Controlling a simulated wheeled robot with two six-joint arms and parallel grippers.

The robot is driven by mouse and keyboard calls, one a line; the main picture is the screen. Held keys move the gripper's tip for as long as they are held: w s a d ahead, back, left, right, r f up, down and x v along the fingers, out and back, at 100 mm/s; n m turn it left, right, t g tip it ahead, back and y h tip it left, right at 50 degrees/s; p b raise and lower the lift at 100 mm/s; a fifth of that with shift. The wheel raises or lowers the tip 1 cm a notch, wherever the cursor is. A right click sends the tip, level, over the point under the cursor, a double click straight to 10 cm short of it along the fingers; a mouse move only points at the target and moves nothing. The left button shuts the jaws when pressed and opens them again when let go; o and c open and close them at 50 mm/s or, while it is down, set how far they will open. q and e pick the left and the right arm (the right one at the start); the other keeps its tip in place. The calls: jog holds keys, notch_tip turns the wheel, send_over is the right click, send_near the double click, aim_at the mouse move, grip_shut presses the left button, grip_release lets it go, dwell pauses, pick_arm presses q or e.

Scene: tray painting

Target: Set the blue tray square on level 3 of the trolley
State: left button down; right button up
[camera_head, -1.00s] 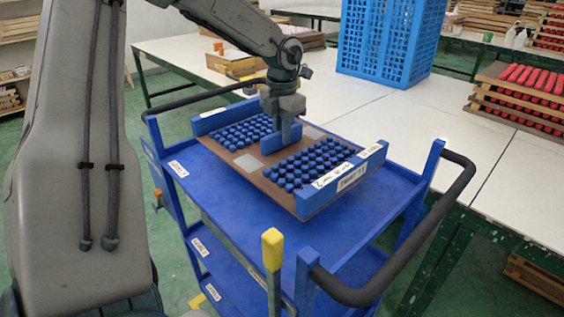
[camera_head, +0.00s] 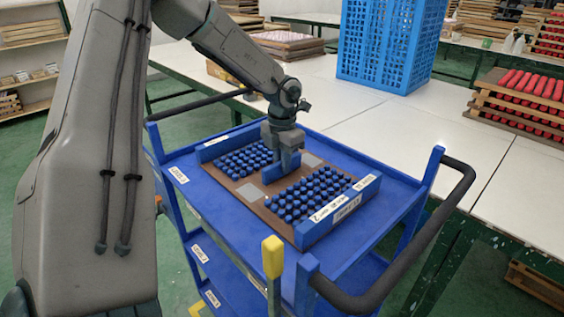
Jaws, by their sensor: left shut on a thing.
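The blue tray has a brown board, blue end walls with white labels (camera_head: 340,212) and rows of blue pegs. It is at the top level of the blue trolley (camera_head: 372,243), roughly in line with its edges. I cannot tell whether its underside touches the shelf. My left gripper (camera_head: 283,168) is over the tray's middle, shut on its blue centre handle (camera_head: 272,168). The fingertips are partly hidden by the handle. Lower shelves (camera_head: 235,283) of the trolley show below. My right gripper is not in view.
A black push handle (camera_head: 420,250) and a yellow-topped lever (camera_head: 272,258) stand at the trolley's near side. White tables (camera_head: 420,125) run behind, with a blue crate (camera_head: 385,45) and a rack of red pieces (camera_head: 530,95). Green floor is open at left.

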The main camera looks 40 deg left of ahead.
pick_arm(q)
jog(key=c, duration=1.4)
grip_release()
notch_tip(320, 180, up, 12)
